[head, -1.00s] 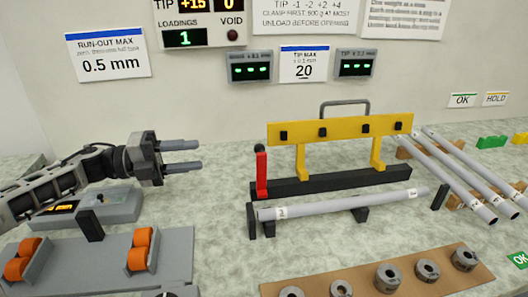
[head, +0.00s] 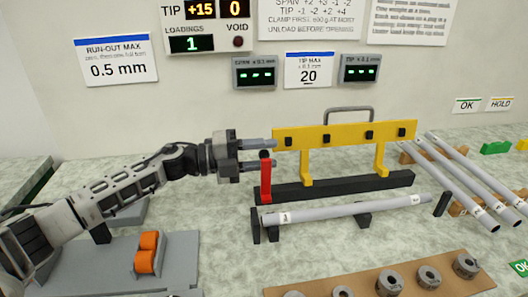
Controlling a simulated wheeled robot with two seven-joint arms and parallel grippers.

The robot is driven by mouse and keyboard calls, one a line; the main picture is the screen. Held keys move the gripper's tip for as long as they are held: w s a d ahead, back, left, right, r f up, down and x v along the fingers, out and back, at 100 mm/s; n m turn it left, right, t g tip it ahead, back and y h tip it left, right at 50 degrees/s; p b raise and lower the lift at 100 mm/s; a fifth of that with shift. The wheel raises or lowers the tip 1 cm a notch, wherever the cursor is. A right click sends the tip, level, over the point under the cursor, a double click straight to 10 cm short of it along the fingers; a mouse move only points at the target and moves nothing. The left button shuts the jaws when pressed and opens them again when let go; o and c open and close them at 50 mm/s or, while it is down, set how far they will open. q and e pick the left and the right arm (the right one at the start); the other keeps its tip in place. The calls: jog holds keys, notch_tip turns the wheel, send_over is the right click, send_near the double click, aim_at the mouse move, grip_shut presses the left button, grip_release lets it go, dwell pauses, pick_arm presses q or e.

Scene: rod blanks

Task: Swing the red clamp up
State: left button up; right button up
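The red clamp (head: 265,182) is a short upright lever with a dark knob (head: 264,154) on top. It stands at the left end of the black base (head: 340,187) under the yellow bar (head: 345,134). My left gripper (head: 270,153) is at the top of the clamp, with its two grey fingers apart, one above the other. The knob shows between them in the picture; I cannot tell whether they touch it. My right gripper is not in view.
A grey rod (head: 345,209) labelled 1 lies on black supports in front of the base. Several rods (head: 460,170) lie on a rack at the right. Grey rings (head: 429,277) sit on a brown board in front.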

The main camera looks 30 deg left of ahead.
pick_arm(q)
grip_shut()
jog(key=shift+w, duration=0.15)
jog(key=shift+w+a+f+n+p, duration=0.45)
jog(key=shift+w+a+n+p, duration=0.15)
jog(key=shift+n, duration=0.5)
grip_release()
jog(key=b+v, duration=0.1)
jog(key=v, duration=1.5)
jog(key=shift+b, duration=0.35)
jog(key=shift+d, duration=0.1)
